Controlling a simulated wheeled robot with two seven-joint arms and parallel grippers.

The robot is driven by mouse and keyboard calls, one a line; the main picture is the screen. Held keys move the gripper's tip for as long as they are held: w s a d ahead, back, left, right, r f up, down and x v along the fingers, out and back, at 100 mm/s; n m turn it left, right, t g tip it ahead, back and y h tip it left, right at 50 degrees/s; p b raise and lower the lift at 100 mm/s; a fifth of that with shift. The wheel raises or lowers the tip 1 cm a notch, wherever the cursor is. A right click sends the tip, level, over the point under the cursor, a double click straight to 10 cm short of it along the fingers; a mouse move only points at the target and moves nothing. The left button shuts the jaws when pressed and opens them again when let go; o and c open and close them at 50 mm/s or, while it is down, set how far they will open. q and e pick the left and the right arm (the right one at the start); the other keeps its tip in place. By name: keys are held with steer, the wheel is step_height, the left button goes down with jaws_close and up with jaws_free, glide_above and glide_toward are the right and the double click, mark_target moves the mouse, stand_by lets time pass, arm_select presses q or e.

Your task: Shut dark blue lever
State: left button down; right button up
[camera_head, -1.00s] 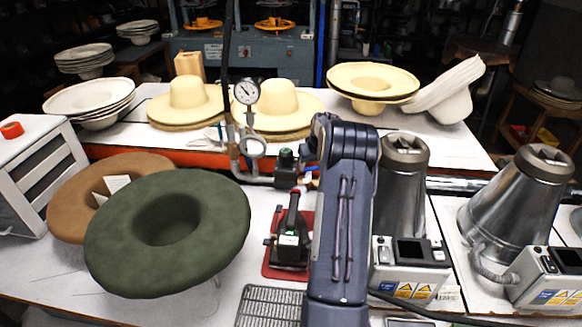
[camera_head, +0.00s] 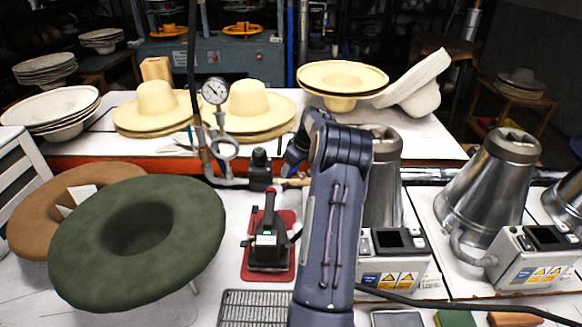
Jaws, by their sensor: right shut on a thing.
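The dark blue lever (camera_head: 294,156) shows as a short slanted piece by the pipe fitting behind the work table's front part, beside a black valve body (camera_head: 260,168). My right arm reaches up from the bottom centre and bends over at its top. My right gripper (camera_head: 302,146) is at the lever, shut on it, mostly hidden behind my own arm. The lever's far end and its exact angle are hard to make out. My left gripper is not in view.
A pressure gauge (camera_head: 215,91) stands on the pipe left of the lever. A green hat (camera_head: 190,225), a black iron on a red mat (camera_head: 284,272), and a metal cone machine (camera_head: 488,190) surround the arm. A wire rack (camera_head: 255,308) lies in front.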

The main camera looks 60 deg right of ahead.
steer(key=shift+s+n, duration=0.2)
steer(key=shift+n, duration=0.1)
steer(key=o, duration=1.1)
steer(key=shift+r, duration=0.1)
steer(key=s+a+r+b, duration=0.1)
steer(key=s+a+r, duration=0.1)
steer(key=a+r, duration=0.2)
steer(key=s+a+r+b, duration=0.1)
steer(key=s+a+r, duration=0.1)
steer(key=a+r, duration=0.2)
steer(key=s+a+r+b, duration=0.2)
steer(key=s+a+r, duration=0.1)
steer(key=a+r, duration=0.1)
steer(key=shift+a+r, duration=0.1)
steer(key=shift+r, duration=0.3)
